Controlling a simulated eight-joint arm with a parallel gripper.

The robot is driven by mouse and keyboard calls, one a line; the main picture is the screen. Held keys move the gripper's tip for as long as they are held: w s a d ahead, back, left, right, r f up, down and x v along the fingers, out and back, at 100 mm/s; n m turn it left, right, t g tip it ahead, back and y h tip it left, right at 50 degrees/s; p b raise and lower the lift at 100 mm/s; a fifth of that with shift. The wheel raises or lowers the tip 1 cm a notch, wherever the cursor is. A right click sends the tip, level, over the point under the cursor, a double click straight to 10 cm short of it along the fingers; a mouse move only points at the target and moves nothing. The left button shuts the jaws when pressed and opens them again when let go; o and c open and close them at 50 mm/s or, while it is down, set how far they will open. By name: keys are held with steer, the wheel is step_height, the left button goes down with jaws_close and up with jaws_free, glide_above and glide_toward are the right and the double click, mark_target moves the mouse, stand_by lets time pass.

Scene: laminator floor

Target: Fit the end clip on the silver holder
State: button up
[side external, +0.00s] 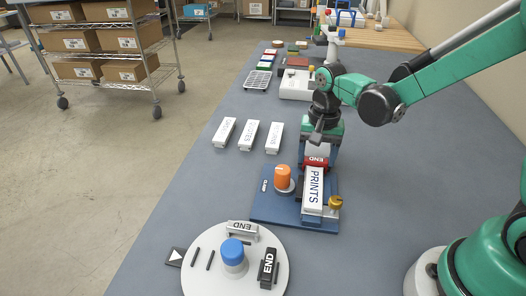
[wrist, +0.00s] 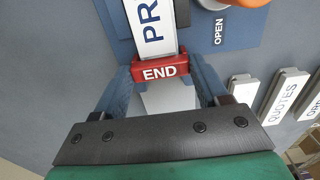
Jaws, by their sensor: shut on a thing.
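A red end clip (side external: 316,161) marked END is between the fingers of my gripper (side external: 319,148), at the far end of the PRINTS label strip (side external: 314,186). In the wrist view the red clip (wrist: 160,70) lies across the strip's end, with a finger of my gripper (wrist: 163,76) on either side. The silver holder (side external: 311,219) lies under the strip on a blue base (side external: 265,208); a bare silver part (wrist: 166,99) shows beyond the clip. I cannot tell whether the clip is fully seated or just above the holder.
An orange knob (side external: 283,177) and a brass knob (side external: 335,202) flank the strip. A white turntable (side external: 206,283) carries a silver END clip (side external: 242,230), a black END clip (side external: 268,268) and a blue knob (side external: 232,252). Three white label strips (side external: 248,136) lie at left.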

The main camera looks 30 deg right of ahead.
steer(key=shift+f, duration=0.25)
stand_by(0.4)
steer(key=o, duration=1.2)
steer(key=shift+r, duration=3.8)
